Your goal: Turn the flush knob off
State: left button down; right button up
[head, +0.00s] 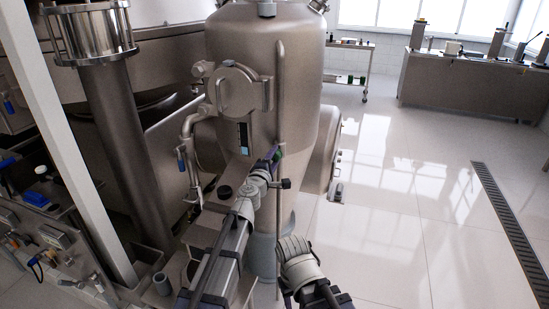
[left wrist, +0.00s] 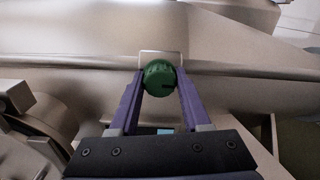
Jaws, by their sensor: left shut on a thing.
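The flush knob appears as a green ribbed round knob (left wrist: 160,77) in the left wrist view, in front of a thin metal bracket on the metal machine. My left gripper (left wrist: 161,84) has its two purple fingers on either side of the knob, shut on it. In the head view my left gripper (head: 275,157) is at the front of the tall metal separator vessel (head: 262,60); the knob is mostly hidden there. I cannot tell from the markings which way the knob is set. My right gripper is not in view; only part of my right arm shows low in the head view.
A thin vertical pipe (head: 280,90) runs close beside my left gripper. A curved pipe with a blue-handled valve (head: 182,160) stands to its left. A control bench (head: 40,215) is at the far left. The tiled floor (head: 400,230) on the right is clear.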

pick_arm(q)
jog(key=shift+n, duration=0.3)
dwell(0.4)
jog(key=shift+c, duration=1.9)
grip_release()
jog(key=v, duration=0.7)
jog(key=shift+s+a, duration=0.15)
jog(key=shift+s, duration=0.2)
